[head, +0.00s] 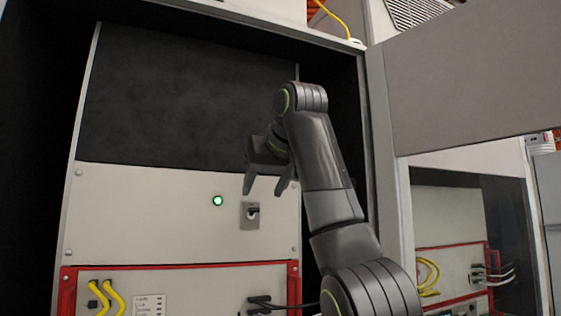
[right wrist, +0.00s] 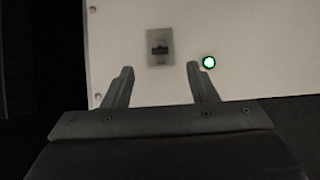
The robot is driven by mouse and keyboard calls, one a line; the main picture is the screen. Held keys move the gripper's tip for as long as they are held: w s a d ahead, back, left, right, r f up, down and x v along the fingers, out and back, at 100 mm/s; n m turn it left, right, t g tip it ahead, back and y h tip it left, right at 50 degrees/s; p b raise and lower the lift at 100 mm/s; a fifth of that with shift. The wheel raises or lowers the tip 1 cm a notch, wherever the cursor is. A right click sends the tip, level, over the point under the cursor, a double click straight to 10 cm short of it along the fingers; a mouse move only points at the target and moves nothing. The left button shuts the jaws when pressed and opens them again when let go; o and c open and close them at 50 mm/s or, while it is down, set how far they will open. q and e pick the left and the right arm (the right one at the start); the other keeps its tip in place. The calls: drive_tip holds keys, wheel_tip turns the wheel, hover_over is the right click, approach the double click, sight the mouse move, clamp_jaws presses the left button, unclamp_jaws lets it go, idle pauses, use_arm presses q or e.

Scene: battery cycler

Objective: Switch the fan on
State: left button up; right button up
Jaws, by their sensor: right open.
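A small toggle switch (head: 252,213) on a grey plate sits on the pale panel inside the cabinet. A lit green lamp (head: 218,201) is to its left in the head view. My right gripper (head: 266,190) is open and empty, in front of the panel and just above the switch in that view. In the right wrist view, the switch (right wrist: 160,47) shows beyond and between the two open fingers (right wrist: 160,80), apart from them. The green lamp (right wrist: 209,62) shows near the right fingertip there. No fan can be made out. My left gripper is not in view.
A red-framed unit (head: 180,266) with yellow cables (head: 113,296) is below the panel. A black plug (head: 260,303) with a cable sits at its right. The cabinet's right side post (head: 388,170) and an open grey door (head: 475,85) are to the right of my arm.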

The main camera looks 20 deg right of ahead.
drive_tip(key=b+v, duration=0.1)
drive_tip(key=v, duration=1)
drive_tip(key=shift+b, duration=0.4)
drive_tip(key=shift+w, duration=0.1)
